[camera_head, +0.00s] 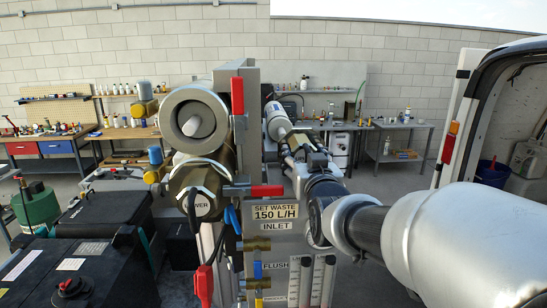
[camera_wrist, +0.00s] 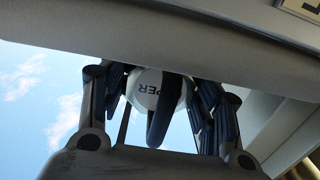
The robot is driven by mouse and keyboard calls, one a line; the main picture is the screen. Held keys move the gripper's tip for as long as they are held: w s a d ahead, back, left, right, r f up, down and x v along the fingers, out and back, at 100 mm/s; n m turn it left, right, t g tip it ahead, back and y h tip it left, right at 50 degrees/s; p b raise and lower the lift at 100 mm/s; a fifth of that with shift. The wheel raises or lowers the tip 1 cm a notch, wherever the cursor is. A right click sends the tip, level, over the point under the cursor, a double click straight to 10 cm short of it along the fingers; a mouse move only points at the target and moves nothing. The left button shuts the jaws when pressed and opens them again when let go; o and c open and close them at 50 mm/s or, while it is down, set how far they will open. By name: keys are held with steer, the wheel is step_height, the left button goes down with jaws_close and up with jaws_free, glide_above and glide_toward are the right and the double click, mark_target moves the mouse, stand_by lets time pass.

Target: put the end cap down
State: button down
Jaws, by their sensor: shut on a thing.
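My gripper (camera_wrist: 163,95) is shut on the end cap (camera_wrist: 143,88), a round white cap with a dark curved handle and lettering ending in "PER", seen in the wrist view. Its far side is hidden behind a grey edge. In the head view my gripper (camera_head: 290,144) is right of the upright panel, and a white and grey cylinder at its tip looks like the end cap (camera_head: 275,119). Left of the panel, the upper tube (camera_head: 178,113) is open, with a pale core inside. The lower tube's brass-coloured end (camera_head: 198,183) carries a cap lettered "WER".
Red-handled valves (camera_head: 237,95) and hoses stick out by the tubes. A black case (camera_head: 105,210) stands at the front left. A grey workbench (camera_head: 405,124) is at the back right, a wooden bench (camera_head: 62,140) at the back left. An open van (camera_head: 455,110) borders the right.

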steer(key=c, duration=0.8)
jaws_free()
steer(key=shift+f, duration=0.1)
steer(key=shift+c, duration=0.2)
steer(key=shift+s+r, duration=0.15)
steer(key=shift+r, duration=0.05)
steer(key=s+b, duration=0.2)
steer(key=s, duration=0.9)
steer(key=s+d+f+g, duration=0.1)
steer(key=s+f+g, duration=0.5)
steer(key=s+f, duration=0.5)
steer(key=s+d+f+g, duration=0.1)
steer(key=s+f+g, duration=0.6)
steer(key=s+f, duration=0.4)
steer(key=s, duration=0.4)
steer(key=shift+s, duration=0.3)
steer(key=shift+d+f, duration=0.1)
